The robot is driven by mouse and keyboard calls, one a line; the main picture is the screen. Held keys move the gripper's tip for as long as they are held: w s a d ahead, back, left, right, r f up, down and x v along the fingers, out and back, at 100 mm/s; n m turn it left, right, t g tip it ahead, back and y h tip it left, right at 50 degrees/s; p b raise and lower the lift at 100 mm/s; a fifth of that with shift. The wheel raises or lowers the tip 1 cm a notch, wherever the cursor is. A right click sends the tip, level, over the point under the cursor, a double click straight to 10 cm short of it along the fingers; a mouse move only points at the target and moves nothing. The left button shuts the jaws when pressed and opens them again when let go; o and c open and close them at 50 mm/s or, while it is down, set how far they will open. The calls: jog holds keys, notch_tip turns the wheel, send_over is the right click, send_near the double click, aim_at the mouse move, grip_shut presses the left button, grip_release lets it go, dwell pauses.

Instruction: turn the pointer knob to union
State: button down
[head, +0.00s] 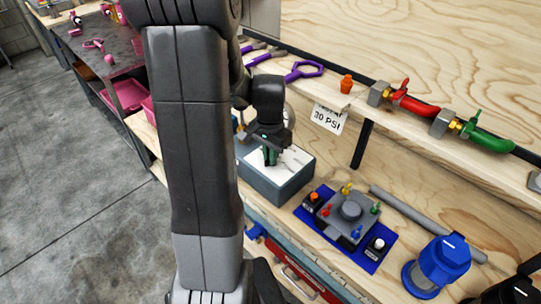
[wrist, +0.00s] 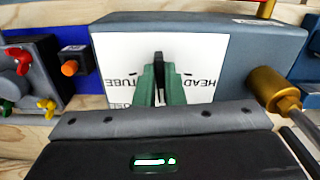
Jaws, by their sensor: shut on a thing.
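The dark pointer knob (wrist: 159,62) stands on the white face (wrist: 120,55) of a grey box (head: 268,187) in the wrist view. My gripper (wrist: 160,84) is shut on the knob, with a green finger on each side of it. In the head view my gripper (head: 270,155) reaches down onto the box's white top. Printed words HEAD and TUBE show upside down beside the fingers in the wrist view. No union label is readable. The lower part of the face is hidden by my gripper, so I cannot tell the knob's exact setting.
A brass fitting (wrist: 268,88) sits at the box's right side in the wrist view. A blue panel (head: 369,262) with coloured levers lies right of the box. A 30 PSI card (head: 327,118) hangs from the shelf behind.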

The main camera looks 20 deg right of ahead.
jog(key=shift+m, duration=0.6)
jog(key=c, duration=1.5)
grip_release()
jog(key=shift+r, duration=0.1)
notch_tip(320, 180, up, 14)
jog(key=shift+f, duration=0.15)
jog(key=shift+f, duration=0.1)
notch_tip(320, 180, down, 14)
jog(key=shift+r, duration=0.1)
